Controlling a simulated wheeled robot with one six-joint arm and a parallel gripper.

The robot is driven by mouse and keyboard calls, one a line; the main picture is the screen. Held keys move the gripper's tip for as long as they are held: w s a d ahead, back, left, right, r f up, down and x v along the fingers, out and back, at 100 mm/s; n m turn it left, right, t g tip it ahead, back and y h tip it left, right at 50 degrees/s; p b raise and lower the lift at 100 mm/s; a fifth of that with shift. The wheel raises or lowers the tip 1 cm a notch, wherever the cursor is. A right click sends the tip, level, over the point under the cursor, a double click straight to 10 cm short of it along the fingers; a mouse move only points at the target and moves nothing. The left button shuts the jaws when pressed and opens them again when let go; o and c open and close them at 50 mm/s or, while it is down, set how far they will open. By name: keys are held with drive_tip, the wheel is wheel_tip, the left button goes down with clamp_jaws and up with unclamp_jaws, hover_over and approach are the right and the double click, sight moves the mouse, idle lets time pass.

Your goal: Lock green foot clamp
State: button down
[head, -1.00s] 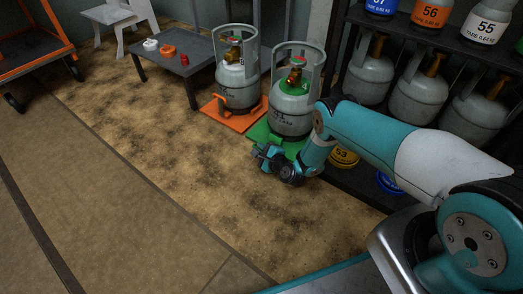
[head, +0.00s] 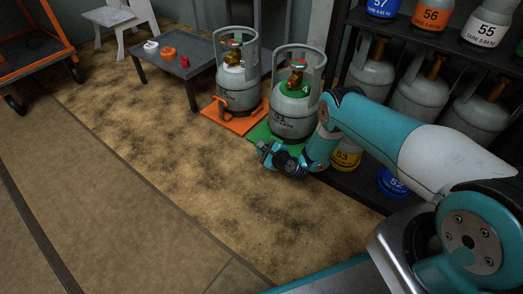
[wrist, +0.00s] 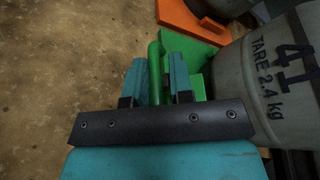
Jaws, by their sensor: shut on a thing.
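The green foot clamp (wrist: 154,68) shows in the wrist view as an upright green bar beside a green base plate (wrist: 197,50). My gripper (wrist: 157,75) is shut on this bar, with one teal finger on each side. In the head view my gripper (head: 268,151) is low at the front of the green plate (head: 258,133). A grey gas cylinder (head: 292,113) stands upright on that plate, and its side marked 41 (wrist: 285,75) is close to the right of my fingers. The clamp's lower end is partly hidden by my gripper.
A second grey cylinder (head: 238,88) stands on an orange plate (head: 236,124) to the left. A low dark table (head: 190,66) holds small caps behind it. A rack with cylinders (head: 425,92) stands at the right. The floor in front is clear.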

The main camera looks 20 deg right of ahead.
drive_tip(key=shift+w+d+r+m+g+y, duration=0.25)
drive_tip(key=shift+w+d+r+m+g, duration=0.05)
drive_tip(key=shift+d+r+m, duration=0.2)
drive_tip(key=shift+w+d+r+m+g+y, duration=0.3)
drive_tip(key=shift+d+r+m, duration=0.1)
drive_tip(key=shift+m, duration=0.1)
drive_tip(key=shift+w+d+r+m+g+y+b, duration=0.25)
drive_tip(key=shift+w+d+r+m+b, duration=0.1)
drive_tip(key=shift+d+m, duration=0.15)
drive_tip(key=shift+w+d+r+m+g+y+b, duration=0.25)
drive_tip(key=shift+w+d+r+m+b, duration=0.1)
drive_tip(key=shift+d+m, duration=0.15)
drive_tip(key=shift+w+d+r+b, duration=0.15)
drive_tip(key=shift+w+d+r, duration=0.1)
drive_tip(key=shift+w+d, duration=0.25)
drive_tip(key=shift+w+d+r+b, duration=0.2)
drive_tip(key=shift+w+d, duration=0.1)
drive_tip(key=shift+d, duration=0.25)
drive_tip(key=shift+w+d, duration=0.1)
drive_tip(key=shift+d, duration=0.05)
drive_tip(key=c, duration=1.2)
unclamp_jaws()
drive_tip(key=shift+o, duration=0.2)
drive_tip(key=shift+r, duration=0.1)
